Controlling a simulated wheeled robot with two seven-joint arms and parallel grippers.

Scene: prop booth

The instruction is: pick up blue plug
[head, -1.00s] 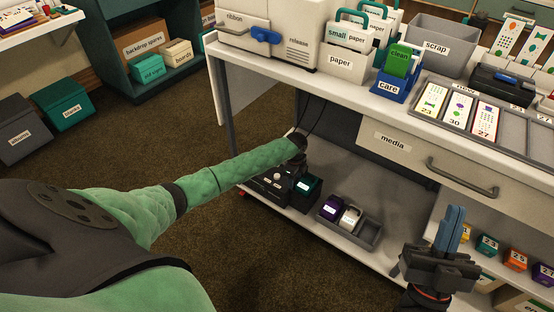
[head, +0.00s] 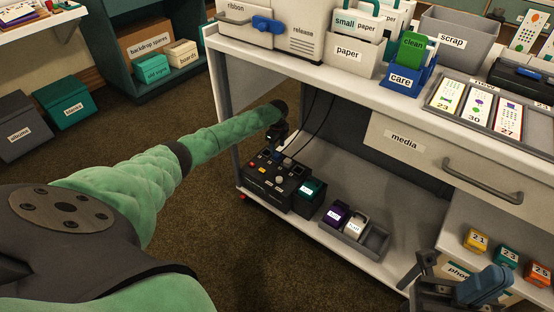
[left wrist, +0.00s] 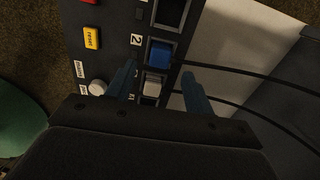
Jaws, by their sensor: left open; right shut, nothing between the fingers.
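The blue plug (left wrist: 160,52) sits in a socket of a black panel box, seen in the left wrist view, with a black cable running off to the right. A grey-white plug (left wrist: 152,86) with its own cable sits just below it. My left gripper (left wrist: 158,70) is open, its fingers on either side of the plug column, tips near the gap between the two plugs. Contact cannot be told. My right gripper (head: 490,286) is shut and empty at lower right.
The box stands on the cart's low shelf (head: 325,215), under the white worktop (head: 335,80). Dark cables hang behind. Open carpet lies in front.

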